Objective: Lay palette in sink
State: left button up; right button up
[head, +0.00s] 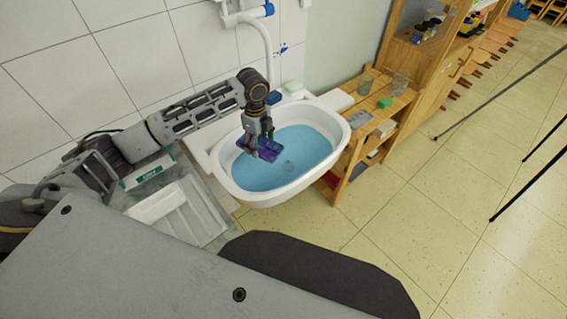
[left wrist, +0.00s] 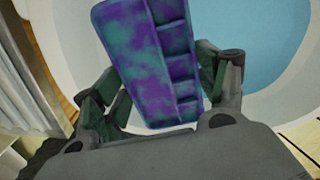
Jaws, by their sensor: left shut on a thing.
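The palette (left wrist: 152,60) is purple with teal blotches and has a row of small compartments along one side. My left gripper (head: 258,136) is shut on the palette, which also shows in the head view (head: 269,150). The gripper points down over the sink (head: 338,151), a white basin with a blue inside. The palette is over the left part of the basin; I cannot tell whether it touches the bottom. In the left wrist view the fingers of my left gripper (left wrist: 160,90) stand on both sides of the palette. My right gripper does not show.
A faucet (head: 268,40) rises behind the sink against the tiled wall. A wooden shelf (head: 357,140) with glasses (head: 400,83) and a green block (head: 385,102) stands right of it. A white tray (head: 175,207) lies on the counter at left.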

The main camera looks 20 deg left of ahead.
aim_at(260, 147)
pick_arm(q)
jog(key=shift+m, duration=1.7)
jog(key=shift+f+b, duration=0.65)
jog(key=shift+f, duration=0.15)
notch_tip(260, 147, down, 3)
jog(key=shift+a+r+b, duration=0.1)
jog(key=shift+r+b, duration=0.1)
jog(key=shift+b, duration=0.8)
jog(key=shift+f+b, duration=0.35)
jog(key=shift+f, duration=0.05)
jog(key=shift+f+b, duration=0.3)
jog(key=shift+f, duration=0.05)
jog(key=shift+f+b, duration=0.5)
jog(key=shift+f, duration=0.2)
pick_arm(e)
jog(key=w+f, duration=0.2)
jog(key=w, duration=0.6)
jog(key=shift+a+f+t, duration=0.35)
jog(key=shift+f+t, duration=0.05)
